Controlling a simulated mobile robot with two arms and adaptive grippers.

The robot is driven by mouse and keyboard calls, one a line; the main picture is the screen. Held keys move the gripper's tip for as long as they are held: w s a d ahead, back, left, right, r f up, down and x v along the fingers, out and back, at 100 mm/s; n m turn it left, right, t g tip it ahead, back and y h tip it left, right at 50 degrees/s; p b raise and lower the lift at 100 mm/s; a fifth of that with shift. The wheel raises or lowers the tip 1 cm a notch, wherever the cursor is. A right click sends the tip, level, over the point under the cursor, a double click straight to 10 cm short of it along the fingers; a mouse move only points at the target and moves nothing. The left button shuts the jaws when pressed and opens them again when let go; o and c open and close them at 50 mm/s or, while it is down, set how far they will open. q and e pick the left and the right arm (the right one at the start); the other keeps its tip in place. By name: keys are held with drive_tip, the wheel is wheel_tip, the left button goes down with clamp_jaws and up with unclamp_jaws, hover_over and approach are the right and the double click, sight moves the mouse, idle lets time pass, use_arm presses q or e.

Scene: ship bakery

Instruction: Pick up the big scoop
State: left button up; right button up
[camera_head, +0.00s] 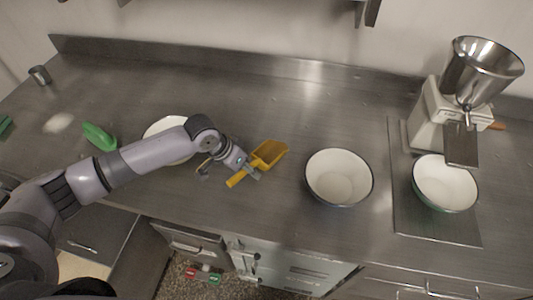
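A yellow scoop (269,154), the larger of the two scoops in view, lies on the steel counter near its front edge. Its handle points down-left. My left gripper (231,174) is at the handle, with its fingers spread apart. One finger is well left of the handle and the other is close by its right side; I cannot tell if it touches. The wrist hides part of the scoop's surroundings. A smaller green scoop (99,137) lies farther left, beyond my forearm. My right gripper is not in view.
A white bowl (338,177) stands right of the scoop. Another bowl (444,184) sits under the mill (436,117) at the right. A third bowl (163,126) is partly hidden behind my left arm. A metal cup (40,75) is far left. The counter's back middle is clear.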

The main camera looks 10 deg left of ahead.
use_arm(q)
drive_tip(key=shift+f, duration=0.1)
drive_tip(key=shift+c, duration=0.2)
clamp_jaws()
idle(0.6)
